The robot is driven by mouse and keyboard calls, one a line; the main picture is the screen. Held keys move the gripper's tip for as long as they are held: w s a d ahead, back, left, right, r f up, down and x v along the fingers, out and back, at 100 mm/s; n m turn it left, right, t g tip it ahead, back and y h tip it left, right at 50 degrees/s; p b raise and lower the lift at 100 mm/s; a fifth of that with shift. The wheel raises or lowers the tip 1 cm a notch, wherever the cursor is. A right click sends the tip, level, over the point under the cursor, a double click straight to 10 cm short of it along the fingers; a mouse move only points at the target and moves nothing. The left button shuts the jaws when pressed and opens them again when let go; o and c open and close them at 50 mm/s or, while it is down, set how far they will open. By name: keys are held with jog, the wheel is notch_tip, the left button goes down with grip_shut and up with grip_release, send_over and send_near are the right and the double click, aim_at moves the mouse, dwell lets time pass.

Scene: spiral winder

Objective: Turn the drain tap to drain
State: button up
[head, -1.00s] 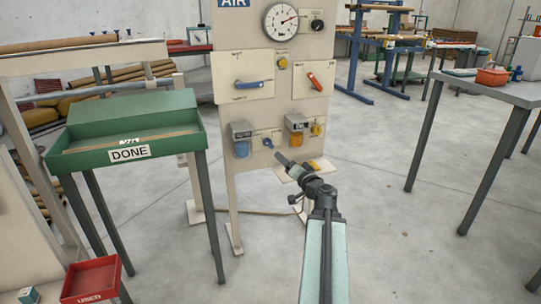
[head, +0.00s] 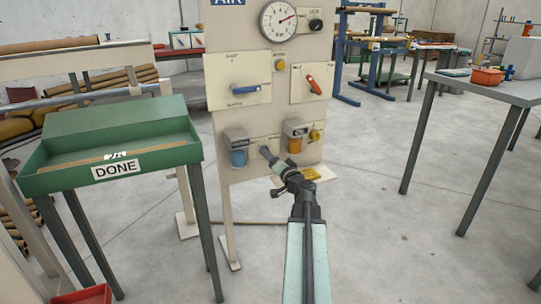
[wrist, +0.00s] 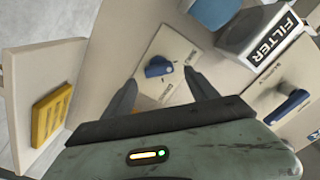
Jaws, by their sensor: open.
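The drain tap, a small blue knob (wrist: 157,67) on a cream plate with small lettering, shows in the wrist view. The knob lies between my gripper's two dark fingers as seen there, with visible space on both sides. My gripper (wrist: 160,78) is open and empty; whether the fingertips reach the knob's depth I cannot tell. In the head view my gripper (head: 265,151) is in front of the panel, just right of the filter's blue bowl (head: 238,158), and largely hides the tap. The filter block (wrist: 262,38) is at the upper right in the wrist view.
The panel (head: 218,110) also carries a larger blue lever (head: 245,91), a red lever (head: 313,85), a gauge (head: 279,19) and an amber bowl (head: 294,146). A yellow pad (head: 310,174) sits low right of my gripper. A green DONE tray (head: 60,182) stands left.

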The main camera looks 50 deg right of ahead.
jog(key=x, duration=0.3)
jog(key=shift+d, duration=0.1)
jog(key=c, duration=1.4)
jog(key=shift+o, duration=0.2)
